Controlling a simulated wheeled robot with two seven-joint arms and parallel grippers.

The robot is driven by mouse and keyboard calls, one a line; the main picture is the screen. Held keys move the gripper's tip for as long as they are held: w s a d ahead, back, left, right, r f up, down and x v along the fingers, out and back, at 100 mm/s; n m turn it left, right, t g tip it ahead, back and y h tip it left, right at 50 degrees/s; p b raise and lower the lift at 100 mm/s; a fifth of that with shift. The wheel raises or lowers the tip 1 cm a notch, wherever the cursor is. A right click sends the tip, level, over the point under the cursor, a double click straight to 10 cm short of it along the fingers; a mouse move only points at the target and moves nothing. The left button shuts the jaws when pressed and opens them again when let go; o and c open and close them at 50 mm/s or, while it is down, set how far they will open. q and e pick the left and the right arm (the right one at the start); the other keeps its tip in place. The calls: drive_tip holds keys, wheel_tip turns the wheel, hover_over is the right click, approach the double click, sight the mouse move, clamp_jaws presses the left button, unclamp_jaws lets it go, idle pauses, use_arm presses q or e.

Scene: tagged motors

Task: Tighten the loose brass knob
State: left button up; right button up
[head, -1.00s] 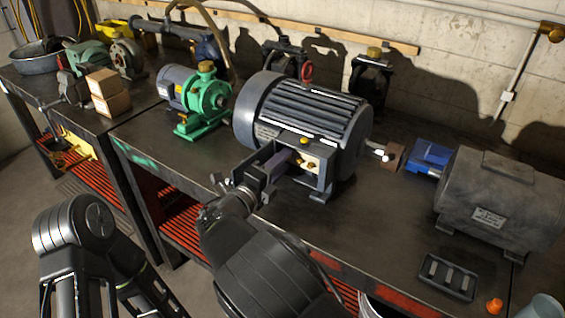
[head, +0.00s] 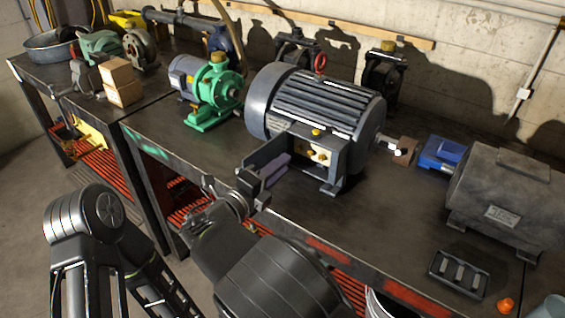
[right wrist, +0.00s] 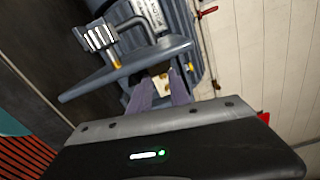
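The large grey motor (head: 318,100) stands on the bench with an open terminal box on its near side. Several small brass knobs show there: one on top (head: 316,132), others on the pale terminal plate (head: 318,154). I cannot tell which is loose. My right gripper (head: 277,167) is just left of the plate, apart from it and empty. In the right wrist view its two purplish fingers (right wrist: 161,92) are spread, with the pale plate (right wrist: 161,82) beyond the gap. The knobs are hard to make out there. My left gripper is outside the view; only its arm shows lower left.
A green pump (head: 213,92) stands left of the motor, a blue vise-like block (head: 440,153) and a dark grey motor (head: 508,200) to the right. A black slotted tray (head: 459,273) and an orange cap (head: 505,305) lie near the front edge.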

sight(298, 150)
drive_tip(key=m+y, duration=0.2)
drive_tip(key=m, duration=0.5)
drive_tip(key=s+d+r+m+y+p, duration=0.1)
drive_tip(key=m+y, duration=0.1)
drive_tip(key=m, duration=0.5)
drive_tip(key=r+m+y+p, duration=0.1)
drive_tip(key=m, duration=0.7)
drive_tip(key=shift+s+d+r+y, duration=0.1)
drive_tip(key=shift+s+d+y, duration=0.1)
drive_tip(key=shift+s+y, duration=0.15)
drive_tip(key=shift+w, duration=0.1)
drive_tip(key=p+x, duration=0.2)
drive_tip(key=x, duration=0.4)
drive_tip(key=shift+w+d, duration=0.15)
drive_tip(key=shift+w, duration=0.2)
drive_tip(key=shift+w+d+f, duration=0.1)
drive_tip(key=shift+w+f, duration=0.2)
drive_tip(key=shift+w, duration=0.15)
